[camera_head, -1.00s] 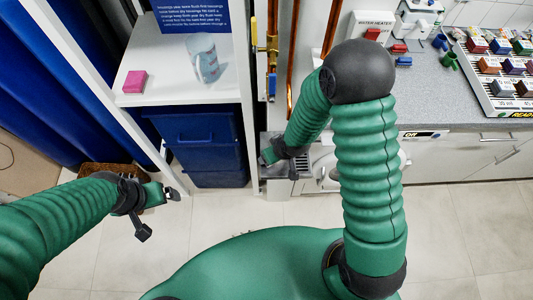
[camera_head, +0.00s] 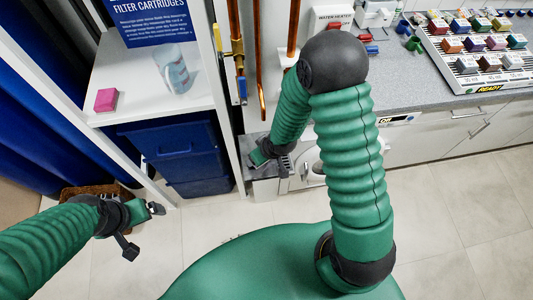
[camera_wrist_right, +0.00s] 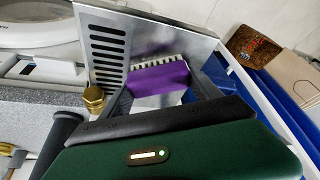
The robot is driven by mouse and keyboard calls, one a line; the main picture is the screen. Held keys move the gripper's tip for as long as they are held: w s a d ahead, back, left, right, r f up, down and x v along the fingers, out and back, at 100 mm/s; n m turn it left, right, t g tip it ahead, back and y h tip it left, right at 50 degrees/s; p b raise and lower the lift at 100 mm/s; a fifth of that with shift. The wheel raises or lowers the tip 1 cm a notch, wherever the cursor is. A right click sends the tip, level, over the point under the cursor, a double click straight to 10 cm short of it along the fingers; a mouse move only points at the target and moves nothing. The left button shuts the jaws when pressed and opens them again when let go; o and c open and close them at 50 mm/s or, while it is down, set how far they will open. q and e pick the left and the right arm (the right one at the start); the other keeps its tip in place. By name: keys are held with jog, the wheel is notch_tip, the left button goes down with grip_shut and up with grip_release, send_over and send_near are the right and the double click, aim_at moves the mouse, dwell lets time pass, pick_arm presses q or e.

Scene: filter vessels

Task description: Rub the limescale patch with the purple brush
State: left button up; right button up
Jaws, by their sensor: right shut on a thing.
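The purple brush (camera_wrist_right: 158,78) shows in the right wrist view, its pale bristles along the upper edge, facing a slotted grey metal tray (camera_wrist_right: 165,38). My right gripper (camera_wrist_right: 160,108) is shut on the brush; its dark jaw hides the lower part of it. In the head view my right gripper (camera_head: 268,154) is low beside the grey tray (camera_head: 264,173), left of the counter; the brush cannot be made out there. My left gripper (camera_head: 143,228) is open and empty above the floor. I cannot make out the limescale patch in either view.
A white shelf (camera_head: 150,100) holding a pink block (camera_head: 106,100) stands left of the tray, with blue bins (camera_head: 180,150) below. Copper pipes (camera_head: 262,60) rise behind. A brass fitting (camera_wrist_right: 94,98) is close to the brush. The floor (camera_head: 440,215) at right is clear.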

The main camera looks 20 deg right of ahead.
aim_at(243, 159)
jog(key=shift+w+a, duration=0.25)
jog(key=shift+a, duration=0.7)
jog(key=shift+w+a+r, duration=0.1)
jog(key=shift+w+a, duration=0.2)
jog(key=shift+a, duration=0.55)
jog(key=shift+w+a, duration=0.25)
jog(key=shift+a, duration=0.6)
notch_tip(243, 159, up, 6)
jog(key=p, duration=0.5)
jog(key=shift+r, duration=0.1)
notch_tip(243, 159, up, 3)
jog(key=shift+f+p, duration=0.1)
jog(key=shift+p, duration=1.15)
